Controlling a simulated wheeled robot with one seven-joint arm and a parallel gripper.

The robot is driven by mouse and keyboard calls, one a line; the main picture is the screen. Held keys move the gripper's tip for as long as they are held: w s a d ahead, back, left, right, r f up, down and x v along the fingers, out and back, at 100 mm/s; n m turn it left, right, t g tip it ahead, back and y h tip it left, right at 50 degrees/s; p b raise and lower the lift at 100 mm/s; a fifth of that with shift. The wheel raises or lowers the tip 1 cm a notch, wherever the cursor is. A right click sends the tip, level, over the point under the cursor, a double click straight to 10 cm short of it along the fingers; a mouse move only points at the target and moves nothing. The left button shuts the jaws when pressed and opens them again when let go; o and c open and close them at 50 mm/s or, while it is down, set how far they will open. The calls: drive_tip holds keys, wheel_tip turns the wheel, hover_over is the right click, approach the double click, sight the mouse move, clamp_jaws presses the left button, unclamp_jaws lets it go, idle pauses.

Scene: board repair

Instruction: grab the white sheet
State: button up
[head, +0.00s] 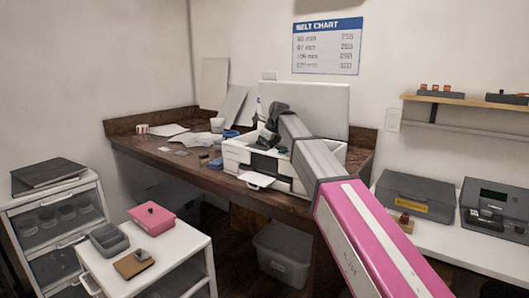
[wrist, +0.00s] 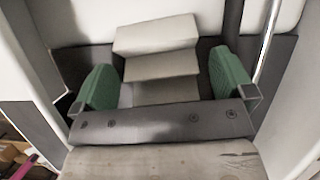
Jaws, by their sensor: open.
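A white printer (head: 240,156) stands on the wooden desk with its lid (head: 325,105) raised. My gripper (head: 268,140) is over the printer's opened top and points down into it. In the wrist view its green fingertips (wrist: 165,80) are wide apart, one on each side. Between and beyond them lies a pale, folded-looking white piece (wrist: 156,35), which looks like the white sheet inside the printer. Its lower part is partly hidden behind the gripper's dark bar. Nothing visibly touches it from the fingers. In the head view, my gripper and the printer hide it.
Loose papers (head: 168,129) and small parts lie on the desk (head: 150,152) left of the printer. A white cart (head: 186,262) with a pink box (head: 152,217) stands in front. White printer walls flank my gripper closely in the wrist view.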

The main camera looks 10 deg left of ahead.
drive_tip(key=shift+f, duration=0.1)
drive_tip(key=c, duration=0.9)
